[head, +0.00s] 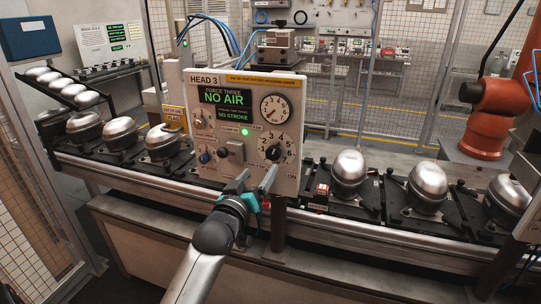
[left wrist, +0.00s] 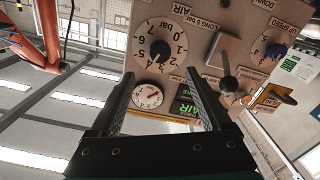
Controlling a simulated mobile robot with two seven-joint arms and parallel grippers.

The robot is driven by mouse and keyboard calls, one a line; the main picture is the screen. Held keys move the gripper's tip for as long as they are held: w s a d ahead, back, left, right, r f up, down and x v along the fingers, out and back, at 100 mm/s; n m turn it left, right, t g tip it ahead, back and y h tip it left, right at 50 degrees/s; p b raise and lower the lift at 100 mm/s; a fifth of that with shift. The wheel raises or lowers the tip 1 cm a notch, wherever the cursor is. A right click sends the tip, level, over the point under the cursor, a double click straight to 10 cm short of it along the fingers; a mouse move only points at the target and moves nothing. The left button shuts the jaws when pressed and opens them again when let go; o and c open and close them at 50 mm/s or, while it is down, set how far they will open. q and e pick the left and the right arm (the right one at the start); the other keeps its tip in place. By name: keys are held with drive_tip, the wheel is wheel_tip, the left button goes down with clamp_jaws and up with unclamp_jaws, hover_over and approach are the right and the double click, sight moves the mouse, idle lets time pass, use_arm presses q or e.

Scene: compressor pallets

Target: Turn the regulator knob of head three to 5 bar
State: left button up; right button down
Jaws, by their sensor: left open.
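The HEAD 3 panel (head: 250,92) stands upright in the middle of the head view. Its regulator knob (head: 272,152) is black, on a white numbered dial at the panel's lower right. In the left wrist view the knob (left wrist: 159,50) appears upside down, above and between the fingers; its exact setting is too small to read surely. My left gripper (head: 256,180) is open and empty, just below and in front of the dial, apart from the knob. Its fingers (left wrist: 160,82) frame the dial's area in the wrist view. My right gripper is not in view.
The panel has a pressure gauge (head: 276,108), a green screen (head: 226,97) reading NO AIR and NO STROKE, a blue knob (head: 205,157) and a black lever switch (head: 224,153). A conveyor (head: 330,228) with silver compressors runs behind. An orange robot (head: 490,115) stands right.

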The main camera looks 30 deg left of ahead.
sight(272, 154)
use_arm(q)
drive_tip(key=x, duration=0.7)
drive_tip(key=shift+w, duration=0.35)
drive_tip(key=shift+x, duration=1.05)
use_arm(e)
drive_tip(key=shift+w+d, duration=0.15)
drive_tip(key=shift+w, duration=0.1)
use_arm(q)
drive_tip(key=shift+c, duration=0.3)
clamp_jaws()
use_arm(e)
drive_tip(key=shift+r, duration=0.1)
